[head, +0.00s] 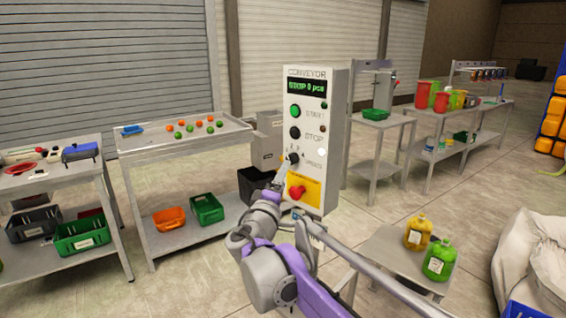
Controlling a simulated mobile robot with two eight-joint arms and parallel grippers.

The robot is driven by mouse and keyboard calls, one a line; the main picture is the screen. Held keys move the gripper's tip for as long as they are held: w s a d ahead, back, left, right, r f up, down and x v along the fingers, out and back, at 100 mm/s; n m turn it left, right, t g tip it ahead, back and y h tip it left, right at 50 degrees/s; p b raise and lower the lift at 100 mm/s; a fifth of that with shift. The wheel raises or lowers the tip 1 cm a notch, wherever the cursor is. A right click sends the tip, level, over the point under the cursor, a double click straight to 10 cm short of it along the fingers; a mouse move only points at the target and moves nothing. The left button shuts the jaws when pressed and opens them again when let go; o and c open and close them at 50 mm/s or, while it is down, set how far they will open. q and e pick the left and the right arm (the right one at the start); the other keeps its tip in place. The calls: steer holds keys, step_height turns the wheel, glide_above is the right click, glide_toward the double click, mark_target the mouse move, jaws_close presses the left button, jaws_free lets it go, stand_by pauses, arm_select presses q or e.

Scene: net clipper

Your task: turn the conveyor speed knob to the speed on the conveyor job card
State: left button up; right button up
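The white conveyor control box (324,140) stands in the middle of the head view. Its green-lit display (306,87) seems to read "STOP 0 pcs". Below it are a green start button (296,110), a black stop button (295,132) and a dark speed knob (292,157). My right gripper (287,167) is at the knob, at the end of the purple and grey arm. The fingers are too small to tell whether they are open, shut or touching the knob. The knob's setting cannot be read. I cannot make out a conveyor job card. My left gripper is out of view.
A red emergency button (297,190) on a yellow plate sits just below the knob, close to my arm. A low table (385,262) with yellow and green jugs stands at right. A table (190,142) with small balls stands at left. Open floor lies between.

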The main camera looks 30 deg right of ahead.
mark_target(292, 159)
steer(key=x, duration=0.8)
steer(key=shift+w+f, duration=0.1)
steer(key=shift+f, duration=0.05)
steer(key=shift+c, duration=0.2)
steer(key=shift+a, duration=0.1)
jaws_close()
